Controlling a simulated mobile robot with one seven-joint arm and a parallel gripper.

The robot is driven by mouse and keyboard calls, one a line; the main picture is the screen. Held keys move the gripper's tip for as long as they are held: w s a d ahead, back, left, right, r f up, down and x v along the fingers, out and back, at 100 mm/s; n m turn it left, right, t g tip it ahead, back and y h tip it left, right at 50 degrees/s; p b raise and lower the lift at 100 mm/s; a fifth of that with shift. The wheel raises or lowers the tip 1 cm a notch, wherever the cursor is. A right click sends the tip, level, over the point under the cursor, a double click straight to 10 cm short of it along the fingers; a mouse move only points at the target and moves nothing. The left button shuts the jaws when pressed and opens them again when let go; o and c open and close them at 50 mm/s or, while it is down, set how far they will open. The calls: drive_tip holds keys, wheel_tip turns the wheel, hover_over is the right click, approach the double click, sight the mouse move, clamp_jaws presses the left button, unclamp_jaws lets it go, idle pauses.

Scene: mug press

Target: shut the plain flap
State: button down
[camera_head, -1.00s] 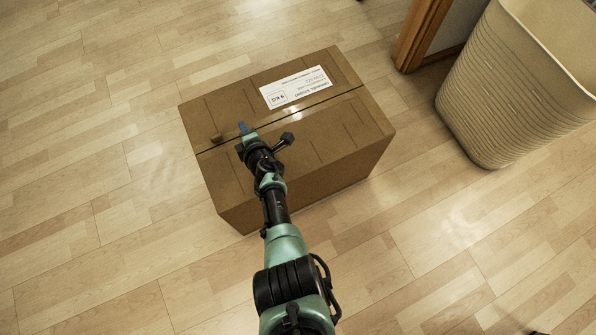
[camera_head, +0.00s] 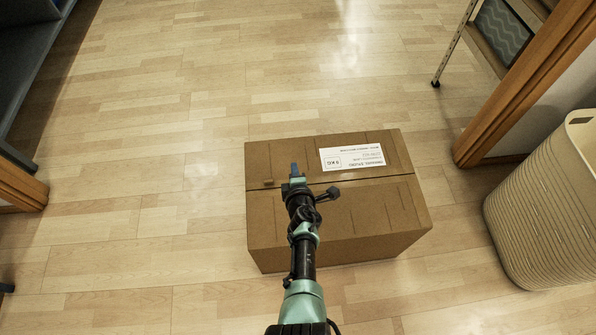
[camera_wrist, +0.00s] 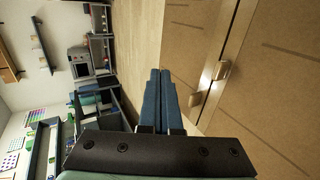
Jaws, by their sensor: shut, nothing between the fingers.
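A brown cardboard box stands on the floor in the head view. Its plain flap (camera_head: 375,207) forms the near half of the top, and it also shows in the wrist view (camera_wrist: 284,80). The labelled flap (camera_head: 290,157), with a white label, forms the far half. Both flaps look flat, meeting along a narrow seam. My gripper (camera_head: 295,171) is over the left part of the box top, its blue fingers closed together and empty. The wrist view shows the fingers (camera_wrist: 160,76) beside the box. My arm hides part of the plain flap; contact cannot be told.
A small tan tab (camera_head: 268,183) sits at the seam's left end. A cream ribbed basket (camera_head: 540,225) stands to the right, near a wooden door frame (camera_head: 520,85). Another wooden post (camera_head: 22,188) is at the left. The floor behind the box is clear.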

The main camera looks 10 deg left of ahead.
wheel_tip(320, 180, up, 7)
drive_tip(key=p, duration=0.5)
drive_tip(key=shift+p, duration=0.35)
